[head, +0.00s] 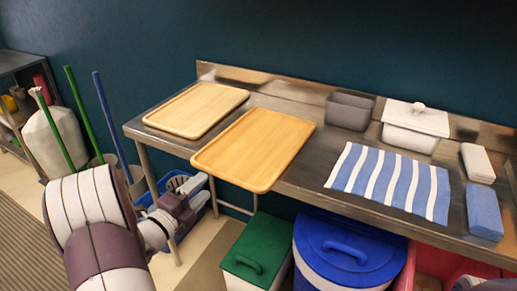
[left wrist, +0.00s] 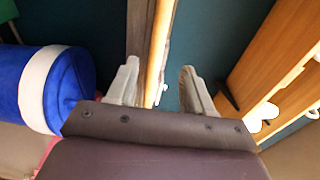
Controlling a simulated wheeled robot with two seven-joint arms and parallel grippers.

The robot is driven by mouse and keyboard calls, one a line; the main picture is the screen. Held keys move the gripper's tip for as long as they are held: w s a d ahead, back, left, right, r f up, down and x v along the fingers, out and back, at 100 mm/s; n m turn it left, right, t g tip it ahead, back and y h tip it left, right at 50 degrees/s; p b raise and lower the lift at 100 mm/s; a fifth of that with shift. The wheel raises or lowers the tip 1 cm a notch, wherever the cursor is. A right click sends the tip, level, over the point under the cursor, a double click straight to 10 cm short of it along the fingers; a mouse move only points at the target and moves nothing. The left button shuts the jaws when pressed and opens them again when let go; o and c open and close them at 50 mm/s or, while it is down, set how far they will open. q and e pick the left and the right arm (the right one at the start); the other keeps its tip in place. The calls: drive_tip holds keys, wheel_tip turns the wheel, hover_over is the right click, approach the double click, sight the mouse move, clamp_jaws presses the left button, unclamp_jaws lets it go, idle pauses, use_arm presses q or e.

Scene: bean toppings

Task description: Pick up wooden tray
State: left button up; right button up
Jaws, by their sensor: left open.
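Two light wooden trays lie on the steel table in the head view. One tray (head: 197,108) is at the back left; the other tray (head: 255,148) is nearer, with its front end past the table's front edge. My left gripper (head: 202,190) is open and empty, in front of the table and left of the nearer tray's overhanging end. In the left wrist view, a thin wooden tray edge (left wrist: 157,55) shows between the open fingers of the left gripper (left wrist: 160,84), with no visible contact. My right gripper is not in view.
The steel table (head: 312,165) also holds a grey bin (head: 349,110), a white lidded container (head: 415,122), a striped cloth (head: 390,184) and a blue block (head: 484,212). Below stand a green-lidded bin (head: 257,250), a blue-lidded bin (head: 345,250) and a blue basket (head: 180,185).

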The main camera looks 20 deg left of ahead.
sight(214, 174)
use_arm(q)
drive_tip(key=w, duration=1)
drive_tip(key=shift+d+f, duration=0.3)
drive_tip(key=shift+r, duration=0.1)
clamp_jaws()
